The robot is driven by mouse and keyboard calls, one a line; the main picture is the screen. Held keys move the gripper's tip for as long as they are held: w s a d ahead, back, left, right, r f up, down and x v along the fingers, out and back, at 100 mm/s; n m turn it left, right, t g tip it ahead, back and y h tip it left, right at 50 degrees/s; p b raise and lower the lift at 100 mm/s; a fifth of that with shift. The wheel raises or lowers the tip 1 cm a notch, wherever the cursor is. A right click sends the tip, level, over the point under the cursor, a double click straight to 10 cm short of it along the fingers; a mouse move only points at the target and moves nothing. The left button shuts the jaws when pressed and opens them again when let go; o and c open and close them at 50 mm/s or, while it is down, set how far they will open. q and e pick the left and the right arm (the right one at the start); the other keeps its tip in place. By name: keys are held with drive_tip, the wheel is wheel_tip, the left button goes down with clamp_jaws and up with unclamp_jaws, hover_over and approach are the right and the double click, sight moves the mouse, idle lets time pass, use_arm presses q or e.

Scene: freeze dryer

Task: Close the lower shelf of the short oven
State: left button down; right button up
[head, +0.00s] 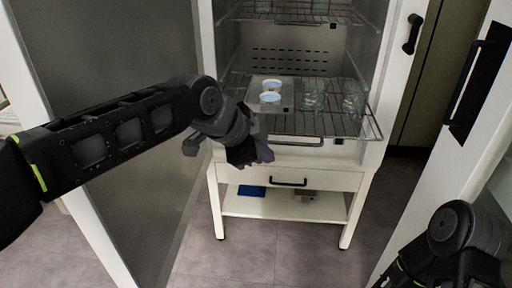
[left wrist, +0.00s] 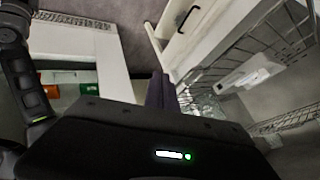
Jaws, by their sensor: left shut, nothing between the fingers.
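The short oven is a white cabinet (head: 362,100) with its door (head: 110,60) swung open to the left. Its lower shelf is a wire rack (head: 340,122) that juts out past the front opening. The rack also shows in the left wrist view (left wrist: 232,55). White-and-blue cups (head: 270,97) and clear glassware (head: 313,97) stand on it. My left gripper (head: 265,156) is shut and empty, at the rack's front left corner, partly covering it. Its purple fingers show in the left wrist view (left wrist: 161,92); I cannot tell if they touch the rack. My right arm shows at the lower right, its fingertips unseen.
An upper wire shelf (head: 290,13) holds more glassware. Below the oven is a white stand with a drawer (head: 330,181) and a lower board (head: 275,207) bearing a blue item. A white door with a black handle (head: 466,90) stands at right. The floor before the stand is clear.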

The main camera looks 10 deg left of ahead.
use_arm(q)
drive_tip(key=w+d+f, duration=0.1)
drive_tip(key=w, duration=0.4)
drive_tip(key=shift+w+d+f, duration=0.15)
drive_tip(key=shift+w+f, duration=0.15)
drive_tip(key=shift+f, duration=0.1)
